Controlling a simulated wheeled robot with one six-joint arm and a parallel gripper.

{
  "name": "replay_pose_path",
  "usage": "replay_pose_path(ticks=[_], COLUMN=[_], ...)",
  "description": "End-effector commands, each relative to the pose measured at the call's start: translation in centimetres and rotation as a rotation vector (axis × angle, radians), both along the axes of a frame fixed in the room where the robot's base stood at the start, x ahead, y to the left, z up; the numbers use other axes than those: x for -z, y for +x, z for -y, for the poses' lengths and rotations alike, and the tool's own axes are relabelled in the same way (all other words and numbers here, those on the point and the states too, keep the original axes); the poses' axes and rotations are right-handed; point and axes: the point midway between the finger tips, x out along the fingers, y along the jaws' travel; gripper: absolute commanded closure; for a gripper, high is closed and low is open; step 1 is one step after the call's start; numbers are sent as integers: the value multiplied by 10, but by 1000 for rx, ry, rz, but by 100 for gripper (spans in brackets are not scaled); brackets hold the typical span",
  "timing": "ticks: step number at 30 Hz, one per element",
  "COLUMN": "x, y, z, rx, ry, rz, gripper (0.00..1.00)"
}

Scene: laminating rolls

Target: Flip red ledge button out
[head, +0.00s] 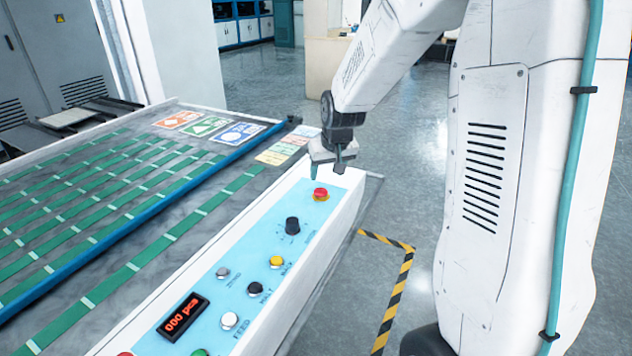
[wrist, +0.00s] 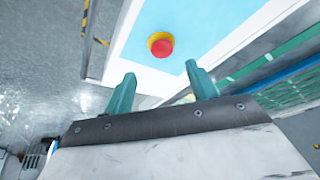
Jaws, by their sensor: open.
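The red ledge button (head: 320,194) sits on a yellow base at the far end of the light blue control panel (head: 262,232). In the wrist view the red button (wrist: 161,47) lies ahead of the fingertips, roughly between their lines. My gripper (head: 327,170) is just above and beyond the button in the head view. In the wrist view my gripper (wrist: 158,80) shows two green fingers spread apart with nothing between them. The fingers look apart from the button. Whether the button is pressed in or out I cannot tell.
The panel also holds a black knob (head: 292,226), a yellow button (head: 277,261), a black button (head: 255,288), silver buttons and a red digital display (head: 183,316). A green-striped conveyor bed with a blue bar (head: 160,207) lies left. Open floor lies right, with hazard tape (head: 398,285).

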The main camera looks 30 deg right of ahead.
Motion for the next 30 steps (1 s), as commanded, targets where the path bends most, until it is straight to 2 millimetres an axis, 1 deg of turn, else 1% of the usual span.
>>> replay_pose_path(ticks=[5, 12, 15, 18, 21, 28, 29, 30], x=[16, 52, 64, 71, 75, 75, 75, 75], y=[9, 24, 29, 32, 33, 33, 33, 33], z=[-2, -2, -1, 1, 2, 4, 4, 4], rx=[-4, -8, -8, -7, -5, -3, -3, -3], ry=[-1, 0, 0, 0, -1, -1, -1, -1], rz=[1, 0, 0, 2, 3, 3, 3, 3], gripper=[42, 42, 42, 42, 42, 42, 48, 59])
